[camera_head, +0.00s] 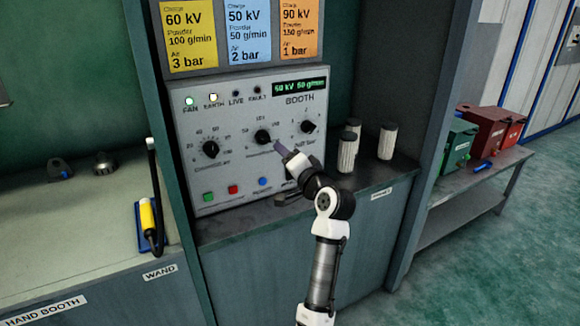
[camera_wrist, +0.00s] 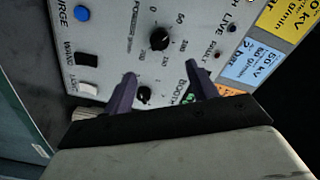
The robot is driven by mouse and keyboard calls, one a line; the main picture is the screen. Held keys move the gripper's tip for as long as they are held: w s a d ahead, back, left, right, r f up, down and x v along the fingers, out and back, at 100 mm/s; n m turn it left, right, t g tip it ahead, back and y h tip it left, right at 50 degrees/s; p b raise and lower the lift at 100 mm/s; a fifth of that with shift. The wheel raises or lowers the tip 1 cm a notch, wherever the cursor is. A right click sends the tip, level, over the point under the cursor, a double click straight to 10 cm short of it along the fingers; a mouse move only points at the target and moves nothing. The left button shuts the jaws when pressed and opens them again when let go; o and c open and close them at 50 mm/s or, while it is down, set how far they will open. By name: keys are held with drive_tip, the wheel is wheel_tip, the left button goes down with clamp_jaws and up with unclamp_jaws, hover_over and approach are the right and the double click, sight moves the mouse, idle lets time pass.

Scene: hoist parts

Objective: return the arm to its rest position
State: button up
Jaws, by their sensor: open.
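My arm (camera_head: 325,255) reaches up from the bottom of the head view, bent at a joint, toward a grey control panel (camera_head: 190,130). My gripper (camera_head: 281,150) is in front of the panel, to the lower right of its middle knob (camera_head: 263,137). In the wrist view my gripper (camera_wrist: 161,74) has its two purple fingers spread apart, with nothing held between them. Beyond the fingers a black knob (camera_wrist: 160,42) shows on the panel face, and another (camera_wrist: 144,95) shows lower, between them. The gap between fingertips and panel is hard to judge.
Several white cylinders (camera_head: 387,141) stand on the ledge right of my gripper. A yellow wand (camera_head: 148,215) sits in its holder at left. Green (camera_head: 456,145) and red boxes (camera_head: 490,130) stand on a low bench at right. Open floor (camera_head: 500,270) lies at lower right.

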drive_tip(key=shift+s+d, duration=0.25)
drive_tip(key=shift+s, duration=0.4)
